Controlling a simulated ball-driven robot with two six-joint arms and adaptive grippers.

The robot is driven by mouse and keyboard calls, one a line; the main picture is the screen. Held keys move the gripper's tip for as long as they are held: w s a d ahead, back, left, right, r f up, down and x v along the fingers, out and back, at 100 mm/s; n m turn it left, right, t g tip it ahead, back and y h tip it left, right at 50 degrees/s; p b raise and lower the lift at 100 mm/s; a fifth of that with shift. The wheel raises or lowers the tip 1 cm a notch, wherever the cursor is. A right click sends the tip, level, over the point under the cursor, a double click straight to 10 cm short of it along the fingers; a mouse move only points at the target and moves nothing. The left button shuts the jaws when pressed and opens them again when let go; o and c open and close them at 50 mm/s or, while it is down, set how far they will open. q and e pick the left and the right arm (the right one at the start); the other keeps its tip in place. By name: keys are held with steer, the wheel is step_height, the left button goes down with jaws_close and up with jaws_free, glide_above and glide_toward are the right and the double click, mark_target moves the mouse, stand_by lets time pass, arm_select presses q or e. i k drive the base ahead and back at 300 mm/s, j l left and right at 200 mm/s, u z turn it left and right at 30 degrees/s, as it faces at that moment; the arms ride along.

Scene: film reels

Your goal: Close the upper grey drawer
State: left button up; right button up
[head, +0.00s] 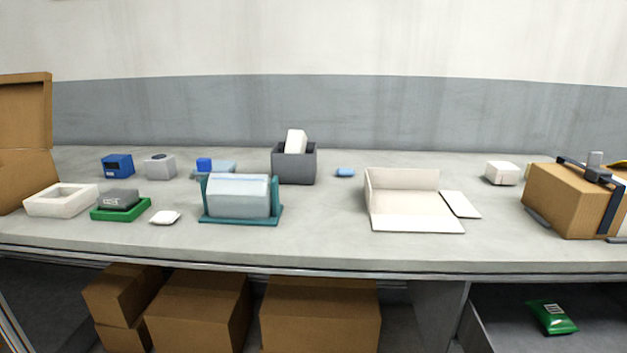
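A dark grey open drawer (505,325) shows at the lower right, under the worktop. I see down into it, and its front is cut off by the bottom edge of the picture. A green packet (551,317) with a pale label lies inside it. I cannot see a second drawer below it. Neither of my grippers is in view.
The grey worktop (320,240) holds an open white box (415,222), a teal stand (240,216), a dark grey bin (294,165) and a strapped cardboard box (562,202) above the drawer. Cardboard boxes (320,315) stand beneath, left of a grey panel (438,315).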

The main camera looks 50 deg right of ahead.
mark_target(496, 317)
steer(key=z, duration=3.4)
